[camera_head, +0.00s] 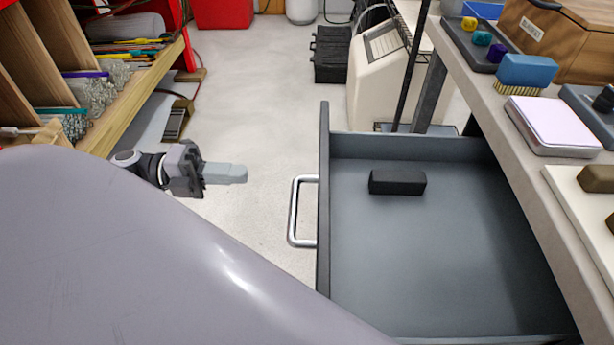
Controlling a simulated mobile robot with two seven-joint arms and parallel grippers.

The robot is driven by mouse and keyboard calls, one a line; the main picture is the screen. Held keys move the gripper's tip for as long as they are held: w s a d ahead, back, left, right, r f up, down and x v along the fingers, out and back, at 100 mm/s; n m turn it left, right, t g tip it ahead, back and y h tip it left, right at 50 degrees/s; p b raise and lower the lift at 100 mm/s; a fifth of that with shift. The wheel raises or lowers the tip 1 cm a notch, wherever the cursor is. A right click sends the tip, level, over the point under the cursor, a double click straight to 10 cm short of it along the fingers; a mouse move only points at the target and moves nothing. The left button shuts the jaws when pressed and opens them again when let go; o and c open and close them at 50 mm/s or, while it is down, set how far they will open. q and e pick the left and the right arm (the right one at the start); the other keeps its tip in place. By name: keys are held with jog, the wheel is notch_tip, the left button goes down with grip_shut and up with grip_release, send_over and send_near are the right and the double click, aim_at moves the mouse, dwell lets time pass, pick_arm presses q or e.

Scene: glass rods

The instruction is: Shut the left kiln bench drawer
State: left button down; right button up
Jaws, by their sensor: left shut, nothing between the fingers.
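The drawer (430,262) stands open, pulled out to the left from under the bench (515,150). My left gripper (238,174) is shut and empty. In the picture it is left of the handle and a little higher, with a gap between them. Its fingers point right. The near end of the drawer is partly hidden by my own arm. My right gripper is not in view.
A shelf (140,95) with glass rods stands at the left. On the bench top are a scale (552,125), a blue brush (526,72) and a dark tray (465,48). A beige machine (378,85) and a black case (331,55) stand behind the drawer.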

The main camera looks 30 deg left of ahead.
aim_at(300, 177)
pick_arm(q)
jog(key=x, duration=1.2)
jog(key=shift+b, duration=0.4)
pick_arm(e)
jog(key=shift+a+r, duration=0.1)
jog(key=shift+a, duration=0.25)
pick_arm(q)
jog(key=shift+r, duration=0.1)
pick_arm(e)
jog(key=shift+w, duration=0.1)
